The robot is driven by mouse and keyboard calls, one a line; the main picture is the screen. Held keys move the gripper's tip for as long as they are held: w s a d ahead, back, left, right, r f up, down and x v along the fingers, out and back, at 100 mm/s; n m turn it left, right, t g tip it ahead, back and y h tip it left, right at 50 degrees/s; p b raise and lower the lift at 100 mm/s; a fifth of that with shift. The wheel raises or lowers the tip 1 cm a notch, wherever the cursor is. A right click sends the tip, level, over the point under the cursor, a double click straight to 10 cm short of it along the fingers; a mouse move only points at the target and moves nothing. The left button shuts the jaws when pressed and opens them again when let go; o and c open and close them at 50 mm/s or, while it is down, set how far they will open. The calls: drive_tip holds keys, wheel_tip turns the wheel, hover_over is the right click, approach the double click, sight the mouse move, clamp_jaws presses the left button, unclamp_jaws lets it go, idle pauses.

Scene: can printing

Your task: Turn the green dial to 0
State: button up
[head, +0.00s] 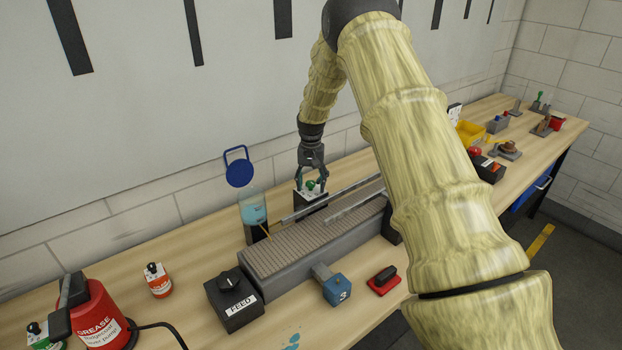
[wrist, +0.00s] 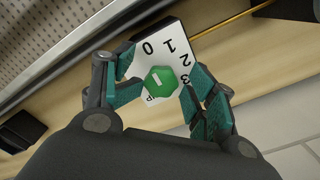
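The green dial (wrist: 160,82) is a faceted knob with a short white mark, on a white plate (wrist: 146,47) printed 0, 1, 2, 3. It also shows in the head view (head: 310,185), on a dark box (head: 311,202) behind the conveyor. I cannot tell which number the white mark points to. My gripper (wrist: 160,85) is over the plate, one teal-padded finger on each side of the dial. The fingers look spread, with plate showing between them and the dial's upper part. Contact low on the dial is hidden. In the head view my gripper (head: 312,182) points down at it.
A conveyor (head: 300,245) with metal rails lies in front of the dial box. A container of blue liquid (head: 252,208) stands to its left. A FEED knob box (head: 233,298), a blue block (head: 336,290) and a red-based black switch (head: 384,281) are nearer the front.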

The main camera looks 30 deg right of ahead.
sight(311, 182)
drive_tip(key=shift+w+r, duration=0.1)
drive_tip(key=shift+w, duration=0.1)
drive_tip(key=shift+s+a+r, duration=0.1)
drive_tip(key=shift+s+r, duration=0.05)
drive_tip(key=shift+r, duration=0.25)
drive_tip(key=shift+w+r, duration=0.2)
drive_tip(key=shift+r, duration=0.1)
wheel_tip(311, 182, up, 11)
drive_tip(key=shift+s+r, duration=0.15)
drive_tip(key=shift+r, duration=0.05)
idle(0.4)
